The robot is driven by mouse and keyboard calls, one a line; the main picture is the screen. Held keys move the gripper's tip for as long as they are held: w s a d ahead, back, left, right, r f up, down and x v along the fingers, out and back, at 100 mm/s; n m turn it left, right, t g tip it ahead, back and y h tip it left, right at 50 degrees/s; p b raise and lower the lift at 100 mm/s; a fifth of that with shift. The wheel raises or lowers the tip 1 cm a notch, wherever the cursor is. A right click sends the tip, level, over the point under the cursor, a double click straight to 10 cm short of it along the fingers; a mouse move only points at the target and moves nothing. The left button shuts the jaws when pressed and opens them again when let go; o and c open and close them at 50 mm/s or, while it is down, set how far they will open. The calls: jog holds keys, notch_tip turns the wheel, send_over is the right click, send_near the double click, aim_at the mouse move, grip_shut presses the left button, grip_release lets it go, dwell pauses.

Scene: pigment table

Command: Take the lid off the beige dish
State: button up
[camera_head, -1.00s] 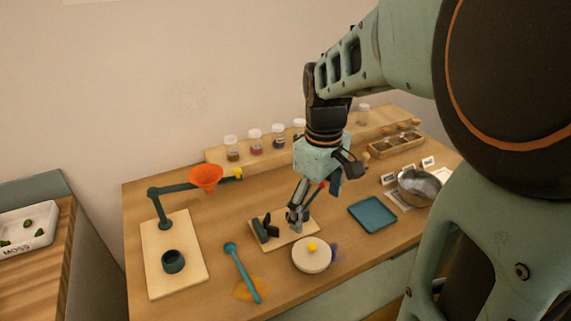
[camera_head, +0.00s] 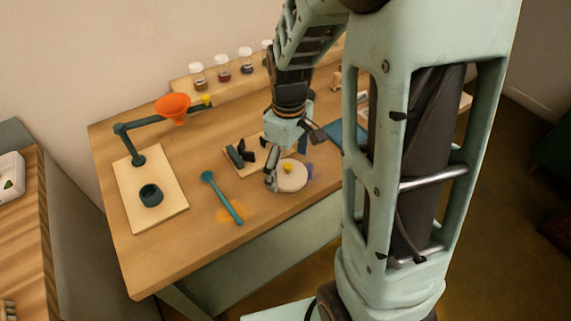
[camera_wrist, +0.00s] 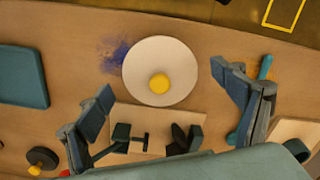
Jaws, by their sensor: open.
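The beige dish with its pale round lid (camera_head: 294,177) sits on the table near the front edge, and a yellow knob (camera_head: 288,167) stands on the lid. In the wrist view the lid (camera_wrist: 147,85) is seen from above, with the yellow knob (camera_wrist: 158,84) near its middle. The dish body is mostly hidden under the lid. My gripper (camera_head: 270,182) is just left of and behind the dish in the head view. In the wrist view my gripper (camera_wrist: 165,90) has its fingers wide apart, one on each side of the lid's line, holding nothing.
A wooden board with dark holders (camera_head: 240,153) lies close behind the dish. A teal spoon (camera_head: 222,197) lies to the left by an orange stain. An orange funnel (camera_head: 173,107) hangs on a teal stand. A blue tray (camera_wrist: 22,72) lies nearby. Purple powder (camera_wrist: 114,53) marks the table beside the dish.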

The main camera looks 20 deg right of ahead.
jog(key=c, duration=1.5)
jog(key=shift+s, duration=0.15)
jog(key=c, duration=0.8)
jog(key=shift+f, duration=0.1)
grip_shut()
jog(key=shift+s, duration=0.1)
